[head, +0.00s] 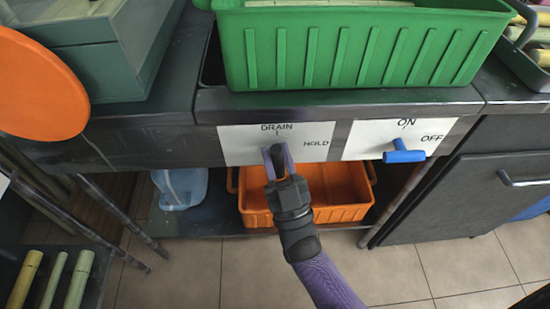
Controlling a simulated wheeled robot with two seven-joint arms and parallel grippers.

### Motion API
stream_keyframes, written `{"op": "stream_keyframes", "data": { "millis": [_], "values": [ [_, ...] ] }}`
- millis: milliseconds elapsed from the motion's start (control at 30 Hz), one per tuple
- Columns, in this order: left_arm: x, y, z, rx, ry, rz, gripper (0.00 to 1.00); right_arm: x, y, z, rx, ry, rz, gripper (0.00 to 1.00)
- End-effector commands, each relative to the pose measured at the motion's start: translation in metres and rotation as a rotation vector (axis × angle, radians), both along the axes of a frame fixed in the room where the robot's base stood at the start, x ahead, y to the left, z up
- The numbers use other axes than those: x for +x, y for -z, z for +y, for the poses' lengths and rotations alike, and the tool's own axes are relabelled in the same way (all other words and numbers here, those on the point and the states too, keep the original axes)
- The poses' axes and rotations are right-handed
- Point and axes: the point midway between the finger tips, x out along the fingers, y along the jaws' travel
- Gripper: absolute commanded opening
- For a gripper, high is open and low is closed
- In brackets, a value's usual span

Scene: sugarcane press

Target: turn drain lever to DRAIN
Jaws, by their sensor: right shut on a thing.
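The drain lever's white plate (240,150) is on the front of the dark counter, with DRAIN written at its top and HOLD at its right. My right gripper (278,160) reaches up to this plate from below, its fingers just under the DRAIN word. It is shut on the drain lever, which its fingers mostly hide, so I cannot tell exactly where the lever points. My left gripper is not in view.
A second plate (365,132) marked ON and OFF, with a blue lever (403,152), is to the right. A green crate (360,50) stands on the counter above. An orange crate (340,213) and a bluish container (181,187) sit on the lower shelf.

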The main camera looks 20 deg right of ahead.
Motion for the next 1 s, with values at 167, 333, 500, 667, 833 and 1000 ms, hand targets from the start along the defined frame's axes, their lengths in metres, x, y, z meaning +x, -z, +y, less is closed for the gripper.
{"op": "stream_keyframes", "data": {
  "millis": [167, 333, 500, 667, 833, 1000],
  "values": [
    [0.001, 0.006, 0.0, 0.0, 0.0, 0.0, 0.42, 0.0, 0.002, -0.001, 0.072, 0.0, -0.016, 0.0],
    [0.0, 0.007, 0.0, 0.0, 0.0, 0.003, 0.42, 0.0, 0.002, -0.001, 0.112, 0.0, -0.028, 0.0],
    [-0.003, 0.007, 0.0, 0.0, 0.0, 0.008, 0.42, 0.0, 0.001, -0.001, 0.129, 0.0, -0.033, 0.0],
    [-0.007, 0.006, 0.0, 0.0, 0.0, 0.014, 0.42, -0.001, 0.001, -0.001, 0.132, -0.001, -0.034, 0.0],
    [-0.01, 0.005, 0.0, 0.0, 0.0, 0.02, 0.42, -0.001, 0.001, -0.001, 0.131, 0.0, -0.034, 0.0],
    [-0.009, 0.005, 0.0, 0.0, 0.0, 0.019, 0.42, 0.0, 0.001, -0.001, 0.131, -0.001, -0.034, 0.58]
  ]
}}
